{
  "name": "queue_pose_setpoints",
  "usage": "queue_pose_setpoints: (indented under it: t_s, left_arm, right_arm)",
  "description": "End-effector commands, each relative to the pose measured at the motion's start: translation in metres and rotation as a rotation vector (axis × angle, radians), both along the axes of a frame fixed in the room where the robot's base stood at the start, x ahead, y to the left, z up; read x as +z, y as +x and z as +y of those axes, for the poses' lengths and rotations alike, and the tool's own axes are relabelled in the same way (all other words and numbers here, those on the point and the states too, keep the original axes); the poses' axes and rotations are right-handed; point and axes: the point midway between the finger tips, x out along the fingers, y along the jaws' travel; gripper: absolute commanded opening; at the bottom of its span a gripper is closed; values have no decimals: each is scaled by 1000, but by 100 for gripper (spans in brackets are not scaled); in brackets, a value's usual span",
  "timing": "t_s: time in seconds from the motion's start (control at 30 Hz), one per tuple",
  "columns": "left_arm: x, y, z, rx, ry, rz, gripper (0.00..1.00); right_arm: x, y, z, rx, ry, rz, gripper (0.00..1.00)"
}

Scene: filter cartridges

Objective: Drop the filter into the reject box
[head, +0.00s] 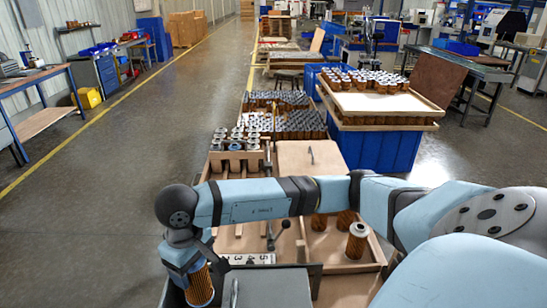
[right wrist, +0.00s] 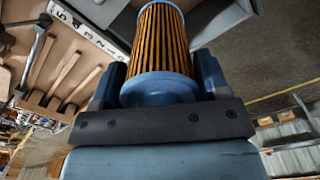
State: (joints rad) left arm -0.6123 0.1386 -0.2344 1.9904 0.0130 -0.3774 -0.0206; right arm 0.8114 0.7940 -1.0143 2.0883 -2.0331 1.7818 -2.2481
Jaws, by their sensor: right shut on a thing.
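The filter (head: 200,288) has orange-brown pleats and hangs below my right gripper (head: 187,266) at the lower left of the head view. In the right wrist view the filter (right wrist: 162,45) sits between the two dark fingers, its blue end cap near the palm. My right gripper is shut on it. A grey open box (right wrist: 222,22) shows beyond the filter's far end. I see no label that marks it as the reject box, and I cannot tell whether the filter's end is inside its rim. My left gripper is out of view.
A wooden tray (head: 338,268) with several upright filters stands right of the gripper. A numbered strip (head: 250,259) and slotted wooden rack (head: 231,170) lie close by. Blue bins (head: 378,150) carry filter trays farther back. Open floor (head: 95,220) lies left.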

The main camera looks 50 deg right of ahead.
Motion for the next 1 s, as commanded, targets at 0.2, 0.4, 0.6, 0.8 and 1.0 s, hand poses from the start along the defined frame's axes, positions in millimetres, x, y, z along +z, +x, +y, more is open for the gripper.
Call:
queue_pose_setpoints:
  t_s: [0.2, 0.4, 0.6, 0.8, 1.0]
  left_arm:
    - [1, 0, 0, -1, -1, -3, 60]
    - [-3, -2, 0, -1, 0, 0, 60]
    - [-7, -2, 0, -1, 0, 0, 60]
    - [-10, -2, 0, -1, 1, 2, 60]
    - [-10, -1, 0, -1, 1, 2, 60]
  right_arm:
    - [-5, 0, 0, 0, 0, 1, 43]
    - [-27, -1, 0, 0, 0, 2, 43]
    - [-48, -1, 0, -1, 1, 2, 43]
    - [-59, -1, 0, 1, 0, 0, 43]
    - [-60, 0, 0, 1, 0, -1, 43]
